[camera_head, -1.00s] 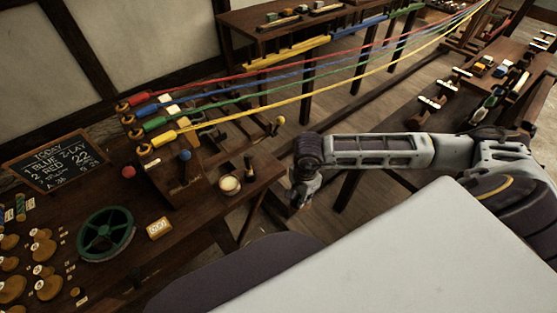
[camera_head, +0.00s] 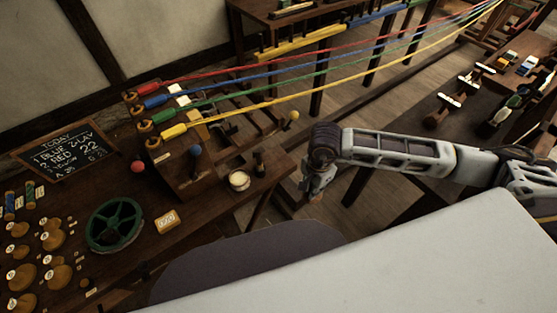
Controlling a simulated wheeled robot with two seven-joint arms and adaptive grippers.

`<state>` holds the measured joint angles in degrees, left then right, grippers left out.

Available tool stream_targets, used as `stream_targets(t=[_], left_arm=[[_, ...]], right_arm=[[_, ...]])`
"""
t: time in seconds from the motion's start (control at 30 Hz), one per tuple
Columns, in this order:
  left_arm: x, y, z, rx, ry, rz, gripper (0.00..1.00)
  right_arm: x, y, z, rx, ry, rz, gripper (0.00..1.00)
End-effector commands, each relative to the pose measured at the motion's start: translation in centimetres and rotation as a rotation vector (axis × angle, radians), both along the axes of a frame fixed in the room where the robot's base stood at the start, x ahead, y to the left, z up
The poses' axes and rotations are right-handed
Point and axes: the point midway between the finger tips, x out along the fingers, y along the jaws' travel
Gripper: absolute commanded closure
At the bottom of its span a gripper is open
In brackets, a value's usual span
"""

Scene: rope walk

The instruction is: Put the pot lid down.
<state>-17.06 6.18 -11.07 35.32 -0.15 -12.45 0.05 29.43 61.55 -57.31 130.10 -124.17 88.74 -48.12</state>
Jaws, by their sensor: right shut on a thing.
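My right gripper (camera_head: 317,190) hangs pointing down just off the right end of the dark wooden bench (camera_head: 140,254), to the right of a small pale pot (camera_head: 239,180). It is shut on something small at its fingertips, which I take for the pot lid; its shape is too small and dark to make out. The pot stands upright near the bench's right end, with its round pale top showing. The gripper is apart from the pot. My left gripper is not in view.
Red, blue, green and yellow (camera_head: 300,94) ropes stretch to the upper right. Bare bench shows around the block.

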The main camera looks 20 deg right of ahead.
Motion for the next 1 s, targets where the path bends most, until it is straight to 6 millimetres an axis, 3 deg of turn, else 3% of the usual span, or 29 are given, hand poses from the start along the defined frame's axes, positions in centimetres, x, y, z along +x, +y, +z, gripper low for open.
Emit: stream_targets(t=[0.2,0.57,1.0], left_arm=[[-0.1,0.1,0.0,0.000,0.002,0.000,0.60],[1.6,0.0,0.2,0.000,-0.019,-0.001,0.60],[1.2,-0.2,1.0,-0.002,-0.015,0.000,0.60]], right_arm=[[0.1,0.1,0.0,0.000,0.000,0.018,0.98],[0.3,0.2,0.0,0.000,-0.001,0.018,0.98],[3.8,1.6,0.1,0.001,-0.001,0.017,0.98]])
